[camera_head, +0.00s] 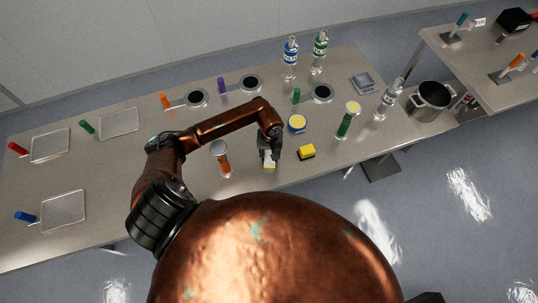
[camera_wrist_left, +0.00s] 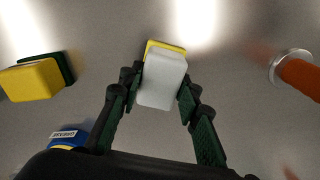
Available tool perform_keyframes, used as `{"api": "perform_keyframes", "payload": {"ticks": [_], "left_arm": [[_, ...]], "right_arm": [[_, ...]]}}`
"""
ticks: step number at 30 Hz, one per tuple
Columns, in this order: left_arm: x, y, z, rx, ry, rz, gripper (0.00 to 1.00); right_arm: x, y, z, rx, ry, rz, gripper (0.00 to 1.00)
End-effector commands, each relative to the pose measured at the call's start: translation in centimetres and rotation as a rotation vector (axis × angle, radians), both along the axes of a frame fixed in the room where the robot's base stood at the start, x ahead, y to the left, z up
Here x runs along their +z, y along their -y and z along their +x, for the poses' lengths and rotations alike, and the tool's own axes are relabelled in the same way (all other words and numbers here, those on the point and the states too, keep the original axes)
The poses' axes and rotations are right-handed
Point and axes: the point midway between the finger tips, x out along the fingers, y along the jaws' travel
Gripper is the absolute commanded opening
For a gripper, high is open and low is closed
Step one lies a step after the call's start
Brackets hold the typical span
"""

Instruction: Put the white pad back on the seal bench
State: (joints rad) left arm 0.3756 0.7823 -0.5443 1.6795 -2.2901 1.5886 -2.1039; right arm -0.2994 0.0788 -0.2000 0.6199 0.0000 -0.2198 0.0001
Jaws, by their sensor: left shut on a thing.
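The white pad (camera_wrist_left: 160,80) with a yellow layer behind it is between the fingers of my left gripper (camera_wrist_left: 160,97), which is shut on it. In the head view my left gripper (camera_head: 270,151) is over the front part of the long grey bench (camera_head: 120,165), with the pad (camera_head: 269,164) showing below the fingers. I cannot tell whether the pad touches the bench top. No label marks which bench is the seal bench. My right gripper is not in view.
A yellow-and-green pad (camera_head: 307,151) and a blue tin (camera_head: 297,123) are to the right of my gripper. An orange tube (camera_head: 223,160) stands close on the left, a green tube (camera_head: 345,122) farther right. A second bench (camera_head: 480,70) holds a black box (camera_head: 514,19).

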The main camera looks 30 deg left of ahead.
Motion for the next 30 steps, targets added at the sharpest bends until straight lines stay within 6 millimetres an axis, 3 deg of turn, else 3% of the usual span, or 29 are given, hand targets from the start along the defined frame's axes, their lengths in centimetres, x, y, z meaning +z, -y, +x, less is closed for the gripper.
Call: {"api": "perform_keyframes", "payload": {"ticks": [5,6,13,25,30], "left_arm": [[-0.3,0.0,0.0,0.0,0.001,0.0,0.08],[-0.4,0.0,0.0,0.0,0.0,0.0,0.32],[-0.2,0.0,0.0,0.0,0.0,0.0,0.48],[0.2,0.1,0.0,0.001,0.0,-0.001,0.49],[2.7,-0.1,0.2,-0.003,0.006,0.003,0.49]], "right_arm": [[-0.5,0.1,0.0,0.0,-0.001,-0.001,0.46],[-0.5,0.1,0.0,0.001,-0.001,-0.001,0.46],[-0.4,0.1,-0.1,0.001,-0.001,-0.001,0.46],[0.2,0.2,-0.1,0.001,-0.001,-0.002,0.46],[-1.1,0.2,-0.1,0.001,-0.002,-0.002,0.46]]}}
